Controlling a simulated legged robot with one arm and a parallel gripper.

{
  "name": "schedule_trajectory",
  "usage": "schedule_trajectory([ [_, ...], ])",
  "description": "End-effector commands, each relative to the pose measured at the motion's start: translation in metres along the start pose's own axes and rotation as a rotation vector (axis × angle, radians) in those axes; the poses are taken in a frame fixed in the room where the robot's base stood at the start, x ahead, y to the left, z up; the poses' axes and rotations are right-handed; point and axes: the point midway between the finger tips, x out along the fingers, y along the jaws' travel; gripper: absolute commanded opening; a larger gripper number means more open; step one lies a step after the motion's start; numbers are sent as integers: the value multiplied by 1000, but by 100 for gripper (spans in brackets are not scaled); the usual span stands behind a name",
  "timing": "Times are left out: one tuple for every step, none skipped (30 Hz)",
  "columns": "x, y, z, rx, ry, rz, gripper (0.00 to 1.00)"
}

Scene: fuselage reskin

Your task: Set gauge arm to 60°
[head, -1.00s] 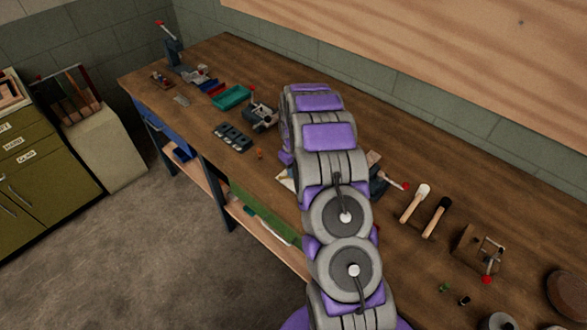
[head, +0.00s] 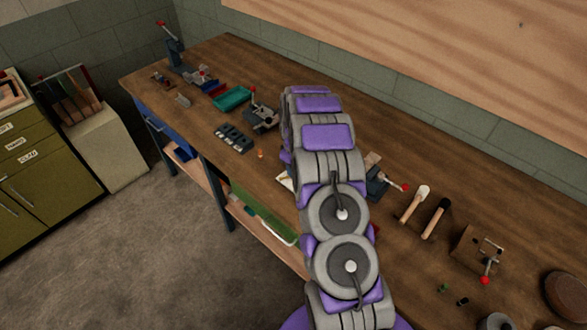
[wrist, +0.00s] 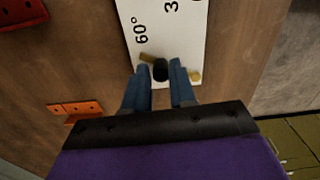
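In the wrist view a white gauge plate (wrist: 178,38) lies on the bench, with a printed "60°" and part of another mark starting with "3". A brass gauge arm (wrist: 147,57) with a black knob (wrist: 160,70) lies across the lower part of the plate. Its left end is just below the "60°" mark; whether it lines up exactly I cannot tell. My gripper (wrist: 160,76) has its blue fingers close on both sides of the knob and looks shut on it. In the head view my arm hides my gripper and most of the plate.
An orange block (wrist: 75,108) and a red tray (wrist: 22,14) lie left of the plate in the wrist view.

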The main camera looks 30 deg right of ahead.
Motion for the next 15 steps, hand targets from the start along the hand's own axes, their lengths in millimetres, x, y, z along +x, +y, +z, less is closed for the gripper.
schedule_trajectory([
  [0, 0, 0, 0, 0, 0, 31],
  [0, 0, 0, 0, -1, -1, 33],
  [0, 0, 0, 0, -1, -1, 37],
  [0, 0, 0, 0, -1, -1, 40],
  [0, 0, 0, 0, -1, -1, 43],
  [0, 0, 0, 0, -1, -1, 44],
  [0, 0, 0, 0, -1, -1, 44],
  [0, -1, 0, 0, -1, -1, 44],
  [0, -1, 0, 0, -1, -1, 44],
  [0, -1, 0, 0, -1, -2, 44],
  [0, -1, 0, 0, -1, -2, 44],
  [0, -1, 0, 0, -1, -2, 44],
  [0, -1, 0, 0, -1, -1, 44],
  [-2, -1, 0, 0, -1, -1, 44],
  [-4, 0, 0, 0, -1, -1, 44],
])
